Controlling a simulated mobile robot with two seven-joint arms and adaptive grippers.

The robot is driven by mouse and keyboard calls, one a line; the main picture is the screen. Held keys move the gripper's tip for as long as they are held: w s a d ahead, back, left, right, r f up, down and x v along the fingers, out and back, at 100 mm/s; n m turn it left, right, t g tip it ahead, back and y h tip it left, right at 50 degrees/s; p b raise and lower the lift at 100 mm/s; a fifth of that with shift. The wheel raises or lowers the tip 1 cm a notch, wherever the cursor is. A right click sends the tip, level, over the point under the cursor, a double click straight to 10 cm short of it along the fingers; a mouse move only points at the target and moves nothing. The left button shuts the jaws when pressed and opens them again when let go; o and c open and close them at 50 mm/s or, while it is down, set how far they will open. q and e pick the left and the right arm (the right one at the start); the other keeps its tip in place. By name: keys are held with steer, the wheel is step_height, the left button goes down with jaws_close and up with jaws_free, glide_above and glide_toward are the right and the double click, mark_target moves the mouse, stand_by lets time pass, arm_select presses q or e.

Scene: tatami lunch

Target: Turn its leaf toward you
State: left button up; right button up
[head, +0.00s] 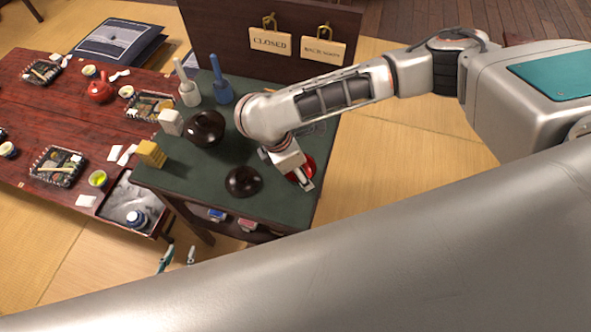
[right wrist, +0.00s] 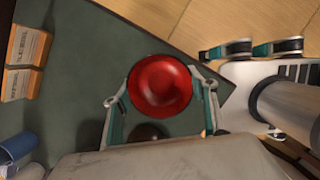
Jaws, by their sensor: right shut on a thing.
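A round, glossy red bowl or lid (right wrist: 160,70) is between the fingers of my right gripper (right wrist: 162,104) in the right wrist view. In the head view the red thing (head: 309,166) shows only partly beside my right gripper (head: 304,184), at the right edge of the green-topped stand (head: 200,168). The right gripper is shut on it. I can make out no leaf on its visible face. My left gripper (head: 178,258) is low in front of the stand, its teal fingertips apart, with nothing between them; it also shows in the right wrist view (right wrist: 250,50).
Two dark round bowls or lids (head: 205,128) (head: 243,182), a yellow block (head: 151,153), a white block (head: 171,122) and white and blue upright pieces (head: 222,92) stand on the green top. A panel with padlocked signs (head: 270,41) rises behind. A red table (head: 50,115) is left.

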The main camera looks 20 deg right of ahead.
steer(key=shift+s+a+f+n, duration=0.25)
steer(key=shift+a+f+n, duration=0.1)
steer(key=shift+a+n, duration=0.2)
steer(key=m+g, duration=0.1)
steer(key=m, duration=0.3)
steer(key=shift+m, duration=0.25)
steer(key=m+g, duration=0.1)
steer(key=m, duration=0.2)
steer(key=m+y, duration=0.1)
steer(key=m, duration=0.2)
steer(key=shift+g, duration=0.4)
steer(key=m, duration=0.3)
steer(key=shift+d+m+g+y, duration=0.1)
steer(key=shift+m+g+y, duration=0.2)
steer(key=m+y, duration=0.1)
steer(key=m, duration=0.2)
steer(key=shift+w+m, duration=0.1)
steer(key=shift+m, duration=0.2)
steer(key=m, duration=0.2)
steer(key=m+y, duration=0.1)
steer(key=m, duration=0.2)
steer(key=shift+y, duration=0.3)
steer(key=shift+f, duration=0.75)
steer(key=shift+f, duration=0.2)
